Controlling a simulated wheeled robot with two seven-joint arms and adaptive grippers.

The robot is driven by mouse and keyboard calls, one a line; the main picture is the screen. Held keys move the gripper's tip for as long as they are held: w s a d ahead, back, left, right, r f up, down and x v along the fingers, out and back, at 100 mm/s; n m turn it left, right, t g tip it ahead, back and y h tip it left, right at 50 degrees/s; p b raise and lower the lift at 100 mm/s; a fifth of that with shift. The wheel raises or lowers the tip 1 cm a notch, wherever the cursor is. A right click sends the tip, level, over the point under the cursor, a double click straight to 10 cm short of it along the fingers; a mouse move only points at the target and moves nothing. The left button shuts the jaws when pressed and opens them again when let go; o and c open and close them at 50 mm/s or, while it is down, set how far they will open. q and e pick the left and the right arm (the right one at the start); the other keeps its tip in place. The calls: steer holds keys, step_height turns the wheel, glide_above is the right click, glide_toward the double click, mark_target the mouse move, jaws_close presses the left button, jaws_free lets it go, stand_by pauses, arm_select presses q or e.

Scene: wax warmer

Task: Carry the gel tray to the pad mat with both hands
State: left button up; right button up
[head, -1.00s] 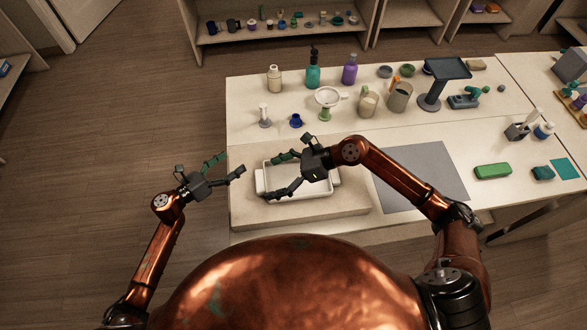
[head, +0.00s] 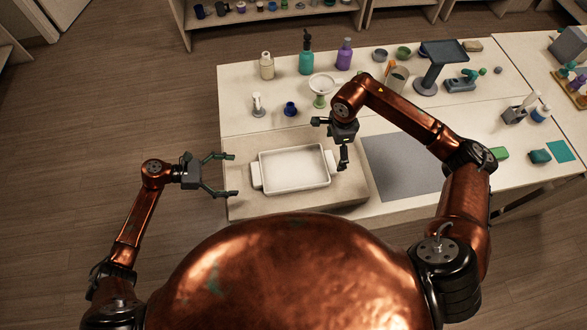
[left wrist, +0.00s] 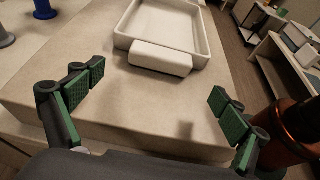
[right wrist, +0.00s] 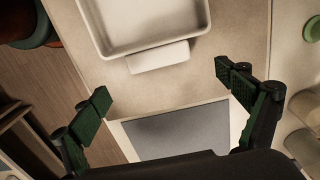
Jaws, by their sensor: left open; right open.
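The gel tray (head: 294,168), a white rectangular tray with a handle block at each end, rests on a raised beige board. My left gripper (head: 234,175) is open and empty to the left of the tray, apart from its left handle (head: 255,176). In the left wrist view that handle (left wrist: 160,58) lies beyond the spread fingers. My right gripper (head: 330,146) is open at the tray's right end. In the right wrist view the right handle (right wrist: 157,57) lies ahead between the fingers, not touched. The pad mat (head: 395,176), flat and grey, lies right of the board, partly behind my right arm.
The beige board (head: 240,207) sits at the table's front left. A blue pot (head: 290,108), a white-topped stand (head: 258,105) and a green-stemmed funnel (head: 320,88) stand behind it. Bottles (head: 306,60) stand further back. A green block (head: 498,154) lies right of the mat.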

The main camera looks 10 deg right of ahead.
mark_target(333, 161)
arm_select(q)
steer(key=x, duration=0.6)
steer(key=shift+d+f, duration=0.15)
steer(key=shift+d, duration=0.15)
arm_select(e)
step_height(333, 161, down, 7)
steer(key=shift+r, duration=0.15)
arm_select(q)
steer(key=c, duration=1.8)
arm_select(e)
steer(key=c, duration=1.8)
steer(key=shift+r, duration=0.1)
